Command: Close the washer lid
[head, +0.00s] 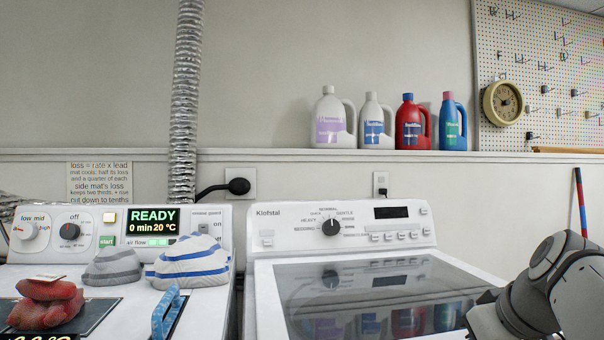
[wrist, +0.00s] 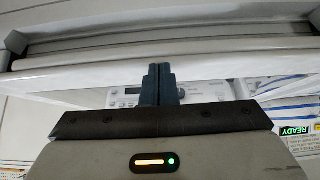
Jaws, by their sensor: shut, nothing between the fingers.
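The white washer (head: 252,285) stands right of centre in the head view. Its lid (head: 370,295) has a dark glass pane and appears to lie flat across the top, with no raised lid or open tub in sight. The pane mirrors the dial and bottles. The lid's front edge is below the picture. My gripper (wrist: 160,72) is shut and empty in the wrist view, its fingertips at a pale edge across the picture. I cannot tell whether they touch it. The washer's control panel (wrist: 125,96) shows behind the fingers. In the head view the fingers are out of sight.
A second white machine (head: 110,261) with a READY display stands to the left, bearing folded striped cloths (head: 190,263), a red bundle (head: 47,303) and a blue brush-like item (head: 166,312). Several detergent bottles (head: 410,125) stand on the ledge behind. A pegboard (head: 550,60) hangs at right.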

